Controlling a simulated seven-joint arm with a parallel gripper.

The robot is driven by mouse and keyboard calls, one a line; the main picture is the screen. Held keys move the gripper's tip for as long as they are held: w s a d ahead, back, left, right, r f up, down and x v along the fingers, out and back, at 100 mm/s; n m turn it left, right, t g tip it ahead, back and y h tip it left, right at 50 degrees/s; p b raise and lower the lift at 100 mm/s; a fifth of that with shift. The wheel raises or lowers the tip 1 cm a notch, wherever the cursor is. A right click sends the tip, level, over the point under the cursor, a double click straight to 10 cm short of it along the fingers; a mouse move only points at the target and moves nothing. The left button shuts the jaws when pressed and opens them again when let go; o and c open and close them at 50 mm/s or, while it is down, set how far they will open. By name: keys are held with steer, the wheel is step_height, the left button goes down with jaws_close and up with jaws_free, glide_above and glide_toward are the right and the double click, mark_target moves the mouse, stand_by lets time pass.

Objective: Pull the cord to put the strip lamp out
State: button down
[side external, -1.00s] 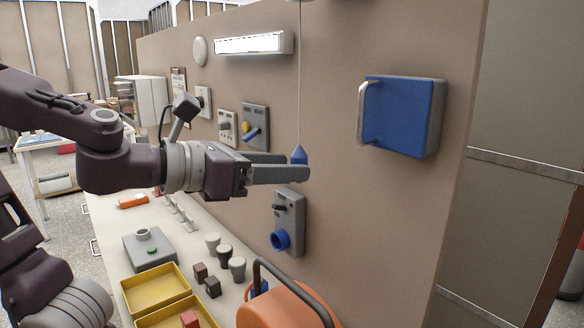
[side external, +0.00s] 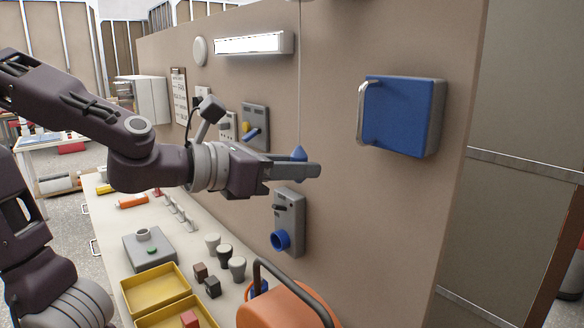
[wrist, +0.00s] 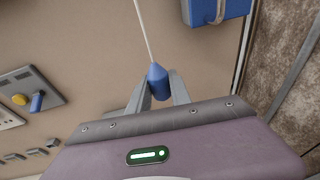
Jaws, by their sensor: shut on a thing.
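The strip lamp (side external: 254,43) on the wall panel has a bright white face and looks lit. A thin pale cord (side external: 299,90) hangs down the panel to the right of the lamp and ends in a blue pull knob (side external: 299,153). My gripper (side external: 308,170) is shut on the blue knob. In the wrist view the knob (wrist: 157,80) sits between the two grey fingers (wrist: 158,95), with the cord (wrist: 144,30) running up from its tip. The knob's lower part is hidden by the fingers in the side view.
A blue box with a pale handle (side external: 405,115) is on the panel to the right. A grey unit with a blue socket (side external: 289,222) is below my gripper. An orange case (side external: 285,306), yellow trays (side external: 154,289) and several cups stand on the counter below.

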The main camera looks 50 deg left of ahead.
steer(key=shift+f, duration=0.45)
steer(key=c, duration=1.2)
jaws_free()
steer(key=shift+o, duration=0.2)
steer(key=shift+s+a, duration=0.1)
steer(key=f+v, duration=0.1)
steer(key=v, duration=0.6)
steer(key=shift+s, duration=0.5)
steer(key=shift+f, duration=0.1)
